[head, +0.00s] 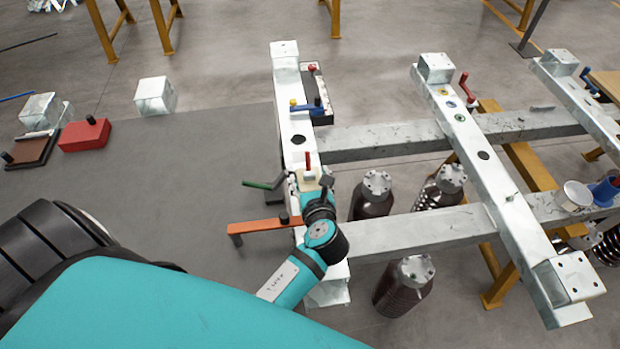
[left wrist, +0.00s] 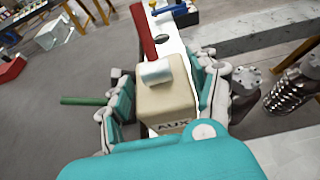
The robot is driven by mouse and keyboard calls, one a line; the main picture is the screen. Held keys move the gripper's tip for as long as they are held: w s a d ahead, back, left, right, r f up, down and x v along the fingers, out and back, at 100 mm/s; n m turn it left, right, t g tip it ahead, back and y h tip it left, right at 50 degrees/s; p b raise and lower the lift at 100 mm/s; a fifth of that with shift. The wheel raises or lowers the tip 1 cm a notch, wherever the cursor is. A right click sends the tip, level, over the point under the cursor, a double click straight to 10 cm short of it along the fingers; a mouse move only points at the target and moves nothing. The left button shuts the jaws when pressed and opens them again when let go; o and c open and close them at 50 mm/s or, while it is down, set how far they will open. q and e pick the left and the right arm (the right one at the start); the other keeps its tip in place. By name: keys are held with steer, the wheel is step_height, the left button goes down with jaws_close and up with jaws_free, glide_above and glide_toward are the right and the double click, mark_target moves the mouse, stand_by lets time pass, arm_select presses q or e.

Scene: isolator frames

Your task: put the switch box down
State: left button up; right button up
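The switch box is a beige box marked AUX with a red lever; it shows in the left wrist view (left wrist: 166,104) and, small, in the head view (head: 309,176). My left gripper (head: 312,186) is over the near end of the left white beam (head: 294,125). In the left wrist view its fingers (left wrist: 165,100) lie along both sides of the box and appear closed on it. The box is over the beam; whether its underside touches the beam is hidden. My right gripper is not in view.
A box with blue and yellow levers (head: 318,100) is at the beam's far part. A green lever (head: 262,185) and an orange bar (head: 262,226) stick out left of the beam. A red box (head: 84,134) lies far left.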

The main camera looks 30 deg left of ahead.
arm_select(q)
steer(key=shift+o, duration=1.4)
steer(key=shift+r, duration=0.15)
steer(key=p+v, duration=0.7)
steer(key=v, duration=0.5)
